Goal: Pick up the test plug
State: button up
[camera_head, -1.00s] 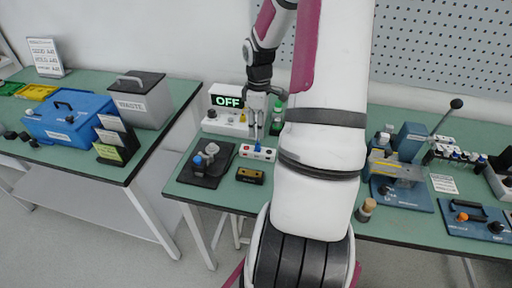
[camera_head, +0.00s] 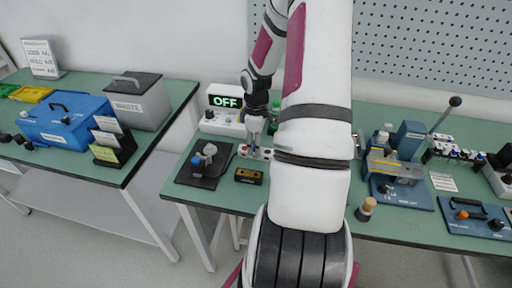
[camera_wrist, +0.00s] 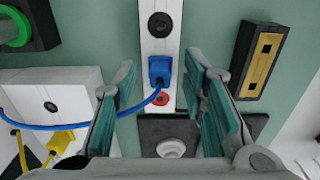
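The test plug (camera_wrist: 160,71) is a blue plug with a blue cable. It sits on a white socket strip (camera_wrist: 152,40) between a black socket and a red socket. The cable bends off to the left in the wrist view. My gripper (camera_wrist: 163,78) is open, with one finger on each side of the plug and a gap on both sides. In the head view my gripper (camera_head: 254,136) points down at the strip (camera_head: 262,153), and the plug is mostly hidden there.
A black and brass block (camera_wrist: 261,64) lies right of the strip. A dark mat (camera_head: 188,179) with a grey fixture is close by. A white unit reading OFF (camera_head: 226,103) stands behind, and a yellow plug (camera_wrist: 60,141) shows beside it in the wrist view.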

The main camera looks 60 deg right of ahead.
grip_shut()
jog(key=shift+r, duration=0.6)
jog(key=r, duration=0.1)
jog(key=s+r, duration=0.1)
jog(key=shift+a+r, duration=0.25)
jog(key=shift+r, duration=0.05)
jog(key=s+a+r+p, duration=0.1)
jog(key=s+a, duration=0.7)
jog(key=s, duration=0.4)
jog(key=shift+s+r, duration=0.15)
jog(key=shift+s, duration=0.05)
jog(key=shift+a+r+p, duration=0.1)
jog(key=shift+p, duration=0.25)
notch_tip(320, 180, up, 3)
jog(key=p, duration=0.3)
